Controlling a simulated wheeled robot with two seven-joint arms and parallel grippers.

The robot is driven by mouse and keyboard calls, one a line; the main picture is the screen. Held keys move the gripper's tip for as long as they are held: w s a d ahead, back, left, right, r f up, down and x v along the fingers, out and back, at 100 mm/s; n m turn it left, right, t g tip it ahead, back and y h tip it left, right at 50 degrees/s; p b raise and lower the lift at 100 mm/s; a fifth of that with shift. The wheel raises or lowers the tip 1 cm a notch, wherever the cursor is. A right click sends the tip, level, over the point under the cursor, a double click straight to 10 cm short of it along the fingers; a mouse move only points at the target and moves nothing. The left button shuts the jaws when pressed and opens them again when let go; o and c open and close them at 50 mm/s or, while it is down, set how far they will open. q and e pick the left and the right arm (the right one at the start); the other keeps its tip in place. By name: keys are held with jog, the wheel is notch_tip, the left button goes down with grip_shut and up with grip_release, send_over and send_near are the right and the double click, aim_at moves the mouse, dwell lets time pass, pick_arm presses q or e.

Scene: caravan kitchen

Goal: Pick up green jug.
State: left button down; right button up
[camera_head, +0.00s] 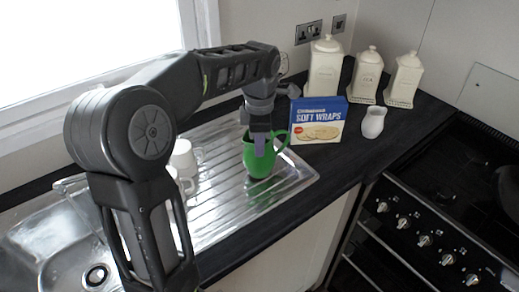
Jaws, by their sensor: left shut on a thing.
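The green jug (258,164) is upright at the right part of the steel draining board, with its handle towards the right. My left gripper (262,146) comes down on it from above and is shut on it near the rim. The gripper hides part of the jug's rim and front. I cannot tell whether the jug's base touches the draining board. My right gripper is not in view.
White mugs (183,158) stand left of the jug, partly behind my arm. A blue Soft Wraps box (318,121) stands close behind right. A small white jug (373,122), cream canisters (325,68) and a black hob (460,170) are further right. The sink (45,250) is at left.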

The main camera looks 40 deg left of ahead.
pick_arm(q)
notch_tip(320, 180, up, 6)
jog(key=shift+r, duration=0.25)
jog(key=shift+r+p, duration=0.6)
jog(key=shift+r, duration=0.35)
jog(key=shift+r+p, duration=0.5)
jog(key=shift+p, duration=0.05)
jog(key=shift+f, duration=0.1)
